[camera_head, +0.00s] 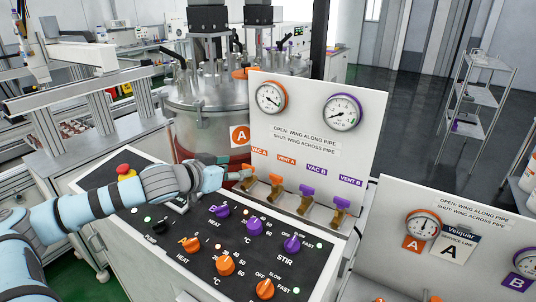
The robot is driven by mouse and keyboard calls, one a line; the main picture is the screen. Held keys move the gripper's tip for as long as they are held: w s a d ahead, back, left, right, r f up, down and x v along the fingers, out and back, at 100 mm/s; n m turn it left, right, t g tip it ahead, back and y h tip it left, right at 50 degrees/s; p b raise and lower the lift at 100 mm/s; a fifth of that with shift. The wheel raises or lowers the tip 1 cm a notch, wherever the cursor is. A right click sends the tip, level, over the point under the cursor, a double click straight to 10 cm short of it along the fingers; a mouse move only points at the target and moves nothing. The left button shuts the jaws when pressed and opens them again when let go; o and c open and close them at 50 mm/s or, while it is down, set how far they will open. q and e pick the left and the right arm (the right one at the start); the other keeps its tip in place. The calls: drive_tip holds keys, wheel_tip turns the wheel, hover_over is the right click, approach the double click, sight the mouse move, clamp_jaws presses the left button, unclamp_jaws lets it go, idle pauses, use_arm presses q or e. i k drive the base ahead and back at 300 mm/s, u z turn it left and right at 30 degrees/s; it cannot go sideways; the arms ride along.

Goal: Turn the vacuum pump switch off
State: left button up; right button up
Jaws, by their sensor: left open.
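The black pump switch (158,227) sits at the left of the dark sloped control panel (205,262), above a label that seems to read PUMP. A small green light (147,218) glows beside it. My left arm crosses above the panel from the left. My left gripper (243,175) is open, up and to the right of the switch, close to the orange VAC A valve wing (247,184). I cannot tell whether it touches the wing. The switch is clear of the arm, but its exact pointing is too small to tell. My right gripper does not show.
Orange and purple knobs, such as the orange heat knob (190,244), stand right of the switch. A red emergency button (125,171) is at the panel's upper left. A white gauge board (315,140) rises behind, with several valves. A steel vessel (205,110) stands behind.

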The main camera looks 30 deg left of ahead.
sight(160, 227)
drive_tip(key=k, duration=1)
